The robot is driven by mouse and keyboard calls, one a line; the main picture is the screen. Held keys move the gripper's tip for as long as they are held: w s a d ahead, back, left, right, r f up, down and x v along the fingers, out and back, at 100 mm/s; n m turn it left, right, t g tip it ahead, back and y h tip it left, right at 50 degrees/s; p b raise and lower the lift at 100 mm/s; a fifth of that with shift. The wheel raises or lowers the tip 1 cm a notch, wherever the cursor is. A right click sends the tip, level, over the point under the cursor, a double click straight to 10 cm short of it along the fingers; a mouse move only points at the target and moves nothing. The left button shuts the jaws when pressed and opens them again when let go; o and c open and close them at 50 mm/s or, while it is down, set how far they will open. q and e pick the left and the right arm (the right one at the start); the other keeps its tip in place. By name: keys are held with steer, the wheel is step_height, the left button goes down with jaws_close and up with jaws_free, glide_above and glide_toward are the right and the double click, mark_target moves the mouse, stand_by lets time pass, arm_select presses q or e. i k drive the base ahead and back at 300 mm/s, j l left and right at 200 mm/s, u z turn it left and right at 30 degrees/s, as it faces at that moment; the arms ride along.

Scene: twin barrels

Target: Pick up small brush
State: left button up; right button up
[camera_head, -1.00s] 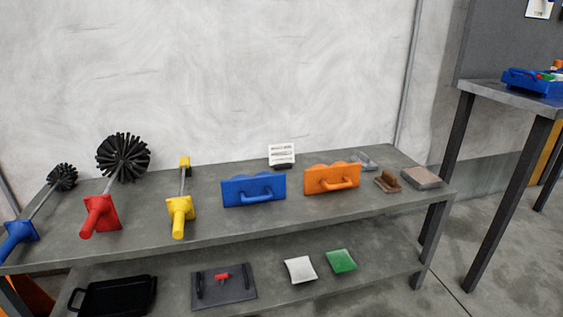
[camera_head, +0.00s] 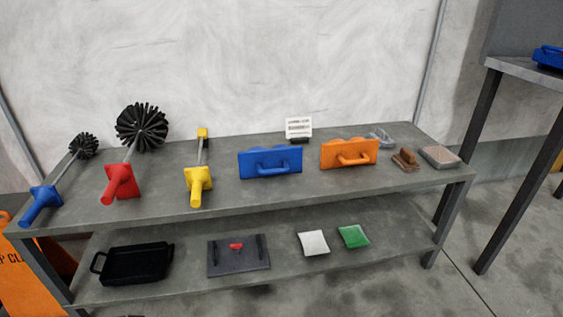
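Several brushes lie on the top shelf of a grey metal table. At the left is a brush with a blue handle (camera_head: 42,203) and a small round black bristle head (camera_head: 84,146). A red-handled brush (camera_head: 120,184) beside it has a larger round black head (camera_head: 142,127). A yellow-handled tool (camera_head: 199,183) with a small block-shaped head lies to their right. A small brown hand brush (camera_head: 405,160) lies near the right end. I cannot tell which one the task means by small brush. Neither gripper is in view.
Blue (camera_head: 270,162) and orange (camera_head: 349,153) handled blocks stand mid-table, with a white card (camera_head: 299,128) behind. A brown-topped pad (camera_head: 440,156) lies far right. The lower shelf holds a black tray (camera_head: 134,265), a grey board (camera_head: 238,257), white and green pads. Another table (camera_head: 520,67) stands at right.

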mark_target(86, 145)
steer(key=u, duration=1.55)
